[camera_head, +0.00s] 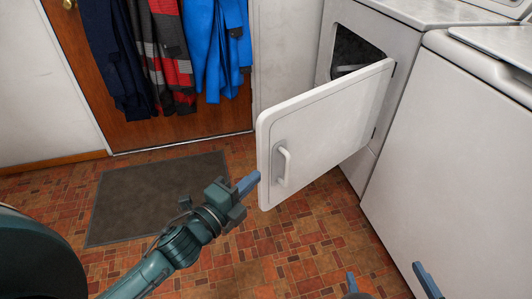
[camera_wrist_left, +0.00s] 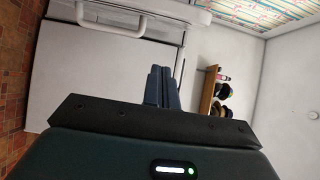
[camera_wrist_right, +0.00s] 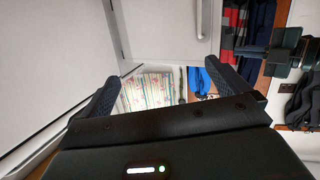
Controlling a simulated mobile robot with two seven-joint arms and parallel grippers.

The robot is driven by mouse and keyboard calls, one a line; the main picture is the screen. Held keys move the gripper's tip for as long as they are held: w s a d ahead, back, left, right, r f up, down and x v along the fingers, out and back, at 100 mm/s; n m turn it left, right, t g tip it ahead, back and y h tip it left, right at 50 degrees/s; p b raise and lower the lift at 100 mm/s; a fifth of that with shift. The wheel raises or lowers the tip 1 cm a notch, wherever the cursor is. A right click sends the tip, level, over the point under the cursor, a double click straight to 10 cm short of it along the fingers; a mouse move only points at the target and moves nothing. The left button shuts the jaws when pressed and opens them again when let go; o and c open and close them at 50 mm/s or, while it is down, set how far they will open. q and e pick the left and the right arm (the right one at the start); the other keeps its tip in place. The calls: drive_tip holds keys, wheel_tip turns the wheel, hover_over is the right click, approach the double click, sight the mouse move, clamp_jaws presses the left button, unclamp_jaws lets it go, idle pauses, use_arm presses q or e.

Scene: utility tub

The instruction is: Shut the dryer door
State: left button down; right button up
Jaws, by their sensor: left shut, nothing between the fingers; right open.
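The white dryer door (camera_head: 330,128) stands wide open in the head view, swung out from the dryer (camera_head: 400,52) with its hinge at the right. Its handle (camera_head: 284,165) is near the free left edge. The dark drum opening (camera_head: 352,52) shows behind the door's top edge. My left gripper (camera_head: 250,183) is shut and empty, just left of the door's free edge; whether it touches cannot be told. The handle also shows at the top of the left wrist view (camera_wrist_left: 130,24). My right gripper (camera_head: 388,280) is open and empty at the bottom, in front of the door.
Another white appliance (camera_head: 455,150) stands close at the right. A dark mat (camera_head: 155,197) lies on the tiled floor. Jackets (camera_head: 170,50) hang on a wooden door (camera_head: 120,118) at the back.

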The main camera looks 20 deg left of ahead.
sight(263, 151)
use_arm(q)
drive_tip(key=w+b, duration=0.1)
drive_tip(key=w, duration=0.8)
drive_tip(key=shift+w+d+b, duration=0.1)
drive_tip(key=shift+w+b, duration=0.2)
drive_tip(key=shift+w, duration=0.05)
drive_tip(key=shift+w+a, duration=0.25)
drive_tip(key=shift+a, duration=0.15)
use_arm(e)
drive_tip(key=shift+w+a+n+t+y, duration=0.1)
drive_tip(key=shift+a+n+t+y, duration=0.2)
drive_tip(key=shift+t, duration=0.4)
drive_tip(key=shift+d, duration=0.1)
